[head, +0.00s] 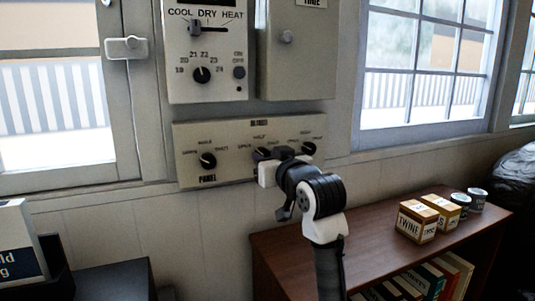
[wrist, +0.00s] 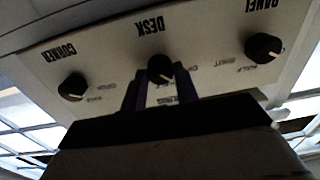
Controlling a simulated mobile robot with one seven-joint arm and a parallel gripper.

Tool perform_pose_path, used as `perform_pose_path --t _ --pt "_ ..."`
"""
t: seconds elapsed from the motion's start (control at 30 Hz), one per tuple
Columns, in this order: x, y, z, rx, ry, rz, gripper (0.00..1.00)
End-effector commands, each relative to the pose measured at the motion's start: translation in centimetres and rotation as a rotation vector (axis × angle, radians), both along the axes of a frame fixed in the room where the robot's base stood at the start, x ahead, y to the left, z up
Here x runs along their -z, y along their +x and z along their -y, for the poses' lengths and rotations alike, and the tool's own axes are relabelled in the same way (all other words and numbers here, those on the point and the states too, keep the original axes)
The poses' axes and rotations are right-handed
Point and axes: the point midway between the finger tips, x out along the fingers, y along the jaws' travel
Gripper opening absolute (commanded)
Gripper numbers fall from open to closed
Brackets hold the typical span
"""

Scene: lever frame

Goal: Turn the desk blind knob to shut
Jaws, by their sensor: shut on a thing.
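The desk blind knob (wrist: 160,69) is the round black middle knob under the label DESK, which reads upside down in the wrist view. My gripper's two dark fingers (wrist: 161,86) stand on either side of it and are shut on it. Its white mark seems to point down and slightly right in the wrist view; the small position words by it are partly hidden or too blurred to read. In the head view my gripper (head: 270,158) is at the middle of the blinds panel (head: 235,172), and the desk knob (head: 261,153) is partly covered.
The corner knob (wrist: 72,87) and the panel knob (wrist: 263,47) sit on either side, clear of the fingers. A thermostat panel (head: 206,50) and a grey box (head: 296,50) are above. A brown shelf (head: 370,250) with boxes and tins stands below right.

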Motion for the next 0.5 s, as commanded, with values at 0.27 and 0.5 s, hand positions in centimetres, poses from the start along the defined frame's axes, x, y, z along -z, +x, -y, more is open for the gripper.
perform_pose_path --t 0.27,0.5 --pt "-0.28 -0.01 -0.11 -0.002 0.243 -0.103 0.07" --pt "-0.25 0.01 -0.1 -0.002 0.453 -0.192 0.07"
